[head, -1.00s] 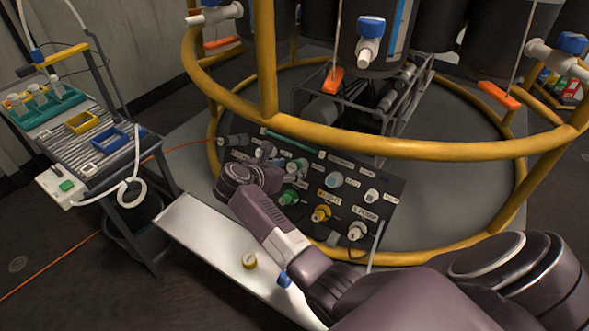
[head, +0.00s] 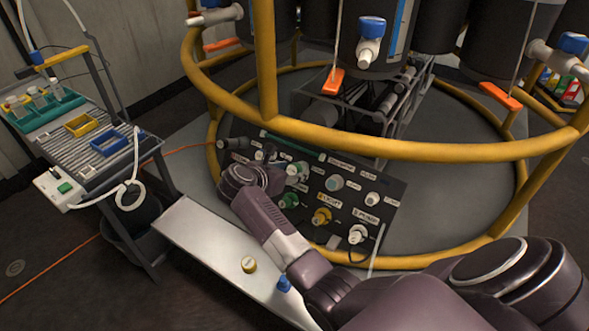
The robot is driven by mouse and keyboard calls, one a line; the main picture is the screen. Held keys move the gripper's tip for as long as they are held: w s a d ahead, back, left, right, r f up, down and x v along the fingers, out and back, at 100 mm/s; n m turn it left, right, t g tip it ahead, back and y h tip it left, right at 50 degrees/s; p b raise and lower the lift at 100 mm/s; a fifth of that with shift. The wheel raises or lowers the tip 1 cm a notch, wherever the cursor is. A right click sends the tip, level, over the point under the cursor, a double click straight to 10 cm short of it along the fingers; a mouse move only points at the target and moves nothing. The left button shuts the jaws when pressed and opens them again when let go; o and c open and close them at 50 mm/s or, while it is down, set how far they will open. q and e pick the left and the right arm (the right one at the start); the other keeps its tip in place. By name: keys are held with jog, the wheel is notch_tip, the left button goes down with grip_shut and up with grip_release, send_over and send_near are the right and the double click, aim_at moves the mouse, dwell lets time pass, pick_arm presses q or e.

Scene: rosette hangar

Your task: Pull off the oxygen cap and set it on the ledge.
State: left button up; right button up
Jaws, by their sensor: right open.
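The dark connector panel (head: 384,193) leans inside the yellow ring frame and carries several capped or plugged fittings. A green fitting (head: 289,200) and a pale green-and-white one (head: 298,170) sit just right of my right wrist. The small labels are too blurred to tell which is the oxygen cap. My right gripper (head: 271,157) is open at the panel's upper left, mostly hidden behind its own wrist; I cannot tell whether it touches a fitting. My left gripper is out of view.
The yellow ring rail (head: 350,146) crosses above the panel. A grey cart (head: 115,160) with trays and a white hose stands at left. An orange cable (head: 50,270) runs over the floor. The ledge's left part is bare.

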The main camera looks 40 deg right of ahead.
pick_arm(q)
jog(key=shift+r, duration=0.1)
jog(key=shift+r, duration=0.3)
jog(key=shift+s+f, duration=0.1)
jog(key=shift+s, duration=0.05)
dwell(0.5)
pick_arm(e)
jog(key=c, duration=0.7)
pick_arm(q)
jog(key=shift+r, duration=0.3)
pick_arm(e)
grip_shut()
jog(key=shift+a+r, duration=0.1)
jog(key=shift+a, duration=0.05)
